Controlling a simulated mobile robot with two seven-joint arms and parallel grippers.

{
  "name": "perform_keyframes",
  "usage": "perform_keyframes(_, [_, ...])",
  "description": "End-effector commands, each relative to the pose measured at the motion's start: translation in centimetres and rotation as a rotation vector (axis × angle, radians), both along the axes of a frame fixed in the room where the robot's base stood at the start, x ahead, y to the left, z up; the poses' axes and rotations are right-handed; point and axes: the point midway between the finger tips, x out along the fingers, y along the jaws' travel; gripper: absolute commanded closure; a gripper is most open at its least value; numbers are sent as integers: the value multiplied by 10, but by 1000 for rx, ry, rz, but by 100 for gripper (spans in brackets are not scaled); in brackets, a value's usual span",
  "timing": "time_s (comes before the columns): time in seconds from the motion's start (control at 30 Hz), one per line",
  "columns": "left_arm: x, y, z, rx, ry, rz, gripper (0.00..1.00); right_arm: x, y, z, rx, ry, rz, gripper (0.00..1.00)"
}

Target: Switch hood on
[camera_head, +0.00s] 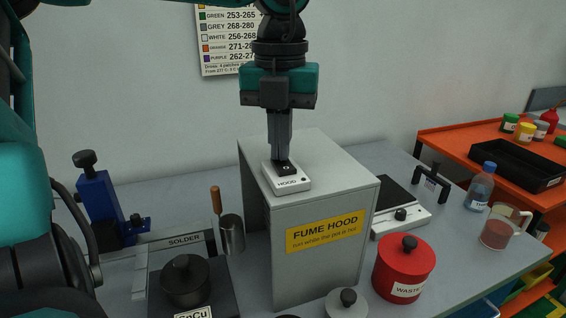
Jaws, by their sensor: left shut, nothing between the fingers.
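The fume hood (318,241) is a grey box with a yellow "FUME HOOD" label, standing in the middle of the bench. On its top sits a white switch box (291,183) marked "HOOD", with a black rocker (287,169) on it. My left gripper (282,158) points straight down over the switch box, its fingers shut and empty. The fingertips are at the rocker's back edge; I cannot tell whether they touch it. The fingers partly hide the rocker. My right gripper is not in view.
A black-lidded pot (186,280) labelled SnCu and a ladle (231,233) stand left of the hood. A red waste can (404,268), a hotplate-like device (400,210), a bottle (480,187) and a beaker (503,228) stand right. An orange shelf (465,143) holds a black tray.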

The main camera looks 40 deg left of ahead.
Motion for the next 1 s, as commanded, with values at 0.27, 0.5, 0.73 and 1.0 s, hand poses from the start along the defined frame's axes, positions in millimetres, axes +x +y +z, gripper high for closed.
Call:
perform_keyframes(0.27, [0,0,-3,-1,3,0,100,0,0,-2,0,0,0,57])
perform_keyframes(0.5, [0,0,11,1,3,0,100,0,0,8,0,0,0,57])
perform_keyframes(0.73, [0,0,31,0,1,1,100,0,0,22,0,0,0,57])
perform_keyframes(1.0, [0,0,52,0,0,0,100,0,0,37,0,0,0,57])
